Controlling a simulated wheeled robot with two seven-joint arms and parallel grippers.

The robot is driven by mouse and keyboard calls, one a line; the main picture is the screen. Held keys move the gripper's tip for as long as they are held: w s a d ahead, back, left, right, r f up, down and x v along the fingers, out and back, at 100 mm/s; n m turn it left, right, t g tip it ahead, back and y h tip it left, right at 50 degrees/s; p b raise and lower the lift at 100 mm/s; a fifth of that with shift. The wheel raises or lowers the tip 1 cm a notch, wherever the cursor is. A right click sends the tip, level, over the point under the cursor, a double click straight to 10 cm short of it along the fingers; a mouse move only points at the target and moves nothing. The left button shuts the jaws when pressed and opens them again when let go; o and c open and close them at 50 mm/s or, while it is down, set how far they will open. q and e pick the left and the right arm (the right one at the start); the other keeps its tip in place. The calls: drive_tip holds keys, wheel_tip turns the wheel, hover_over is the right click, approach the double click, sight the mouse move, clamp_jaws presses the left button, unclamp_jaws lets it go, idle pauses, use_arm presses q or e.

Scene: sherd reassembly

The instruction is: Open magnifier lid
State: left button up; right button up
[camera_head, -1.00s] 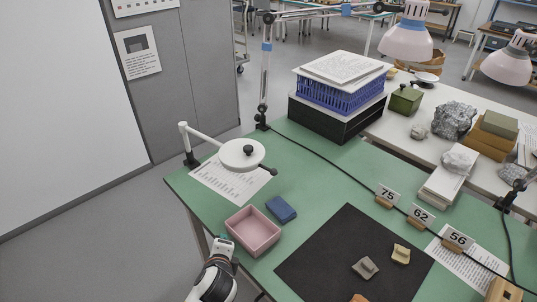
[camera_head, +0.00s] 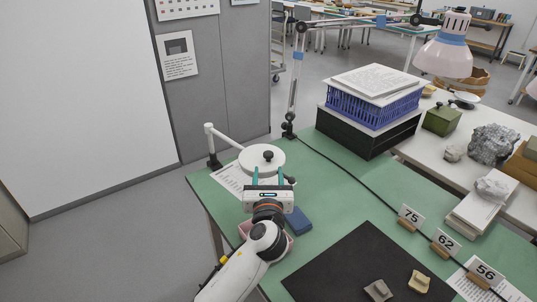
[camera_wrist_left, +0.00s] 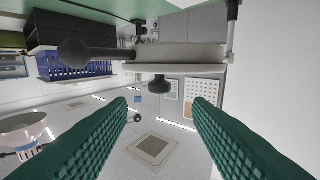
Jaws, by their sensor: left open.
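The magnifier is a white round head (camera_head: 255,163) on a white jointed arm, with its lid shut on top and a black knob (camera_head: 268,155) on the lid. It stands over the green table's back left corner. My left gripper (camera_head: 270,174) is open and empty just in front of the magnifier, its teal fingers pointing at it. In the left wrist view, which is turned over, the lid knob (camera_wrist_left: 160,84) shows between and beyond the open fingers (camera_wrist_left: 161,103), apart from them. A dark ball-ended handle (camera_wrist_left: 78,53) sticks out at the side. My right gripper is out of view.
A pink tray (camera_head: 246,228) is partly hidden by my left arm, and a blue block (camera_head: 298,221) lies beside it. A black box (camera_head: 360,138) with a blue basket stands behind right. A dark mat (camera_head: 345,268) with sherds lies at the front.

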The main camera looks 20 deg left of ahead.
sight(268, 157)
use_arm(q)
drive_tip(key=x, duration=0.9)
drive_tip(key=shift+w, duration=0.15)
drive_tip(key=shift+c, duration=0.6)
clamp_jaws()
